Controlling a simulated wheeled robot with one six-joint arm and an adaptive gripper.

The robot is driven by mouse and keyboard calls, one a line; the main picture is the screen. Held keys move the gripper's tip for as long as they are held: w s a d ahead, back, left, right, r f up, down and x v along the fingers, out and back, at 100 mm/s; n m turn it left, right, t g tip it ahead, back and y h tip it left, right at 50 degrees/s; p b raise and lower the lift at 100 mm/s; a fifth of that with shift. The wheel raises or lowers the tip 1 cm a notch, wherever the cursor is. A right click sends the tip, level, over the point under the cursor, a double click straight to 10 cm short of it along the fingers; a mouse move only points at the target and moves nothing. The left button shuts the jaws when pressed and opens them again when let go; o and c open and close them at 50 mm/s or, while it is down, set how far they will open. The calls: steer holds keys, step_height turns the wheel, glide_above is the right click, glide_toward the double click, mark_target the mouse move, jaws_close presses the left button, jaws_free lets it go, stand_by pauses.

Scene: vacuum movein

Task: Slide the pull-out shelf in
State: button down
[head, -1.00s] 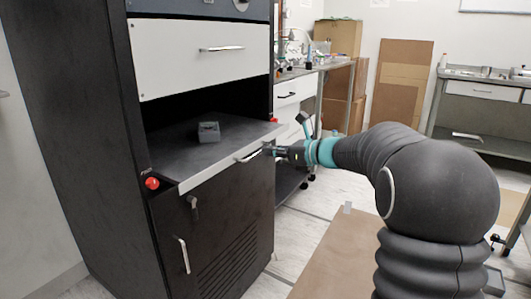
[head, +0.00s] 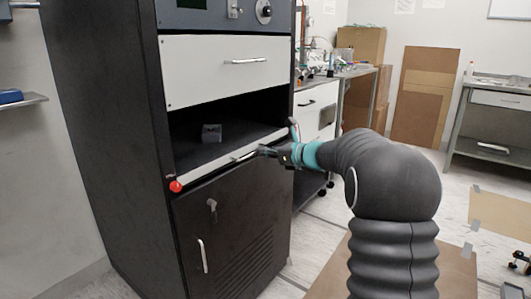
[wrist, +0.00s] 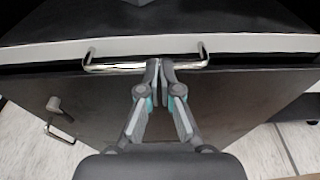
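The pull-out shelf has a white front edge (head: 210,167) with a silver bar handle and sits in the opening of the black cabinet (head: 110,120). Its front looks close to the cabinet face; I cannot tell whether it is fully flush. A small grey box (head: 211,133) stands on the shelf. My gripper (head: 262,151) is at the handle. In the wrist view my gripper (wrist: 160,64) has its two fingertips together, over the middle of the handle (wrist: 115,67), against or just before the bar. Nothing shows between the fingers.
A white drawer (head: 225,70) is above the opening. Below is a black door (head: 232,225) with a key and handle. A red button (head: 175,186) sits at the left front edge. A workbench (head: 318,105) stands to the right. A brown board (head: 335,275) lies on the floor.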

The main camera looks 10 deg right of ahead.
steer(key=shift+a+r, duration=0.15)
steer(key=shift+a, duration=0.05)
steer(key=v, duration=1.4)
steer(key=s+a+f+n+g+h, duration=0.2)
steer(key=s+f+n+g+h, duration=0.3)
steer(key=s+f+n, duration=0.8)
steer(key=s+a+n+h, duration=0.3)
steer(key=s+n, duration=0.4)
steer(key=s, duration=0.5)
steer(key=s+a+n+g+h, duration=0.1)
steer(key=s+a+n+h, duration=0.1)
steer(key=s+n, duration=0.5)
steer(key=shift+s+a+r+h, duration=0.4)
steer(key=shift+s+a, duration=0.25)
steer(key=shift+s, duration=2.45)
